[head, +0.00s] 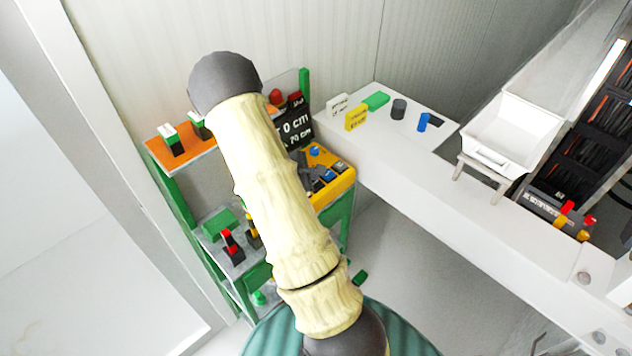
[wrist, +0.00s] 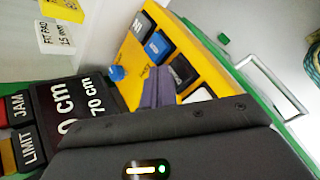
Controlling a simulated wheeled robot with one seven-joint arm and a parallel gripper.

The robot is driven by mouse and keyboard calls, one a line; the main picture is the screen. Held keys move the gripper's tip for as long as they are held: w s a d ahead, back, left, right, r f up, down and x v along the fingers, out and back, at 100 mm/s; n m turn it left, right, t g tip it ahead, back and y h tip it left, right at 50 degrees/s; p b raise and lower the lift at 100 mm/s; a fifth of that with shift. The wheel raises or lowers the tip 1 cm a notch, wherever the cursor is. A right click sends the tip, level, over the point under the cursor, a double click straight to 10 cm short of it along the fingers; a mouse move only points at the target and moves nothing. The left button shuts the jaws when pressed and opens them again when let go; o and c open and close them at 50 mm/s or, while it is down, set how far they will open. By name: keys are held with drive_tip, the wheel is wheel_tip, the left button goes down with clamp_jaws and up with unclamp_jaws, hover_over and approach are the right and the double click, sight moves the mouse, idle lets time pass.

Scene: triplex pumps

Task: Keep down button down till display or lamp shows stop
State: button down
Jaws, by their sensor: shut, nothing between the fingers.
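A yellow control box (head: 340,187) stands on the green-framed stand. In the wrist view it shows a blue button (wrist: 157,47), a black button (wrist: 182,72), a white one (wrist: 199,96) and a dark one marked M (wrist: 142,24). I cannot read which is down. My gripper (wrist: 160,86) is shut and empty, its tips over the box beside the buttons; contact cannot be told. The black display (wrist: 75,103) reads "0 cm" and "70 cm", its left part cut off. Beside it are panels marked JAM (wrist: 17,107) and LIMIT (wrist: 28,147); no stop message shows.
A small blue knob (wrist: 117,72) sits on the box near the display. My arm hides part of the stand in the head view. A white bench (head: 400,165) with small blocks and a white tray (head: 512,135) lies to the right.

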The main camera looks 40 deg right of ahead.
drive_tip(key=shift+f+b, duration=0.85)
drive_tip(key=shift+b, duration=0.6)
idle(0.7)
drive_tip(key=shift+a+f, duration=0.1)
idle(0.7)
drive_tip(key=shift+s, duration=0.1)
idle(0.6)
idle(1.7)
drive_tip(key=shift+r, duration=0.35)
drive_tip(key=shift+r+p, duration=0.3)
drive_tip(key=shift+r, duration=0.35)
drive_tip(key=shift+r, duration=0.1)
drive_tip(key=shift+r+p, duration=1.55)
drive_tip(key=shift+r, duration=0.9)
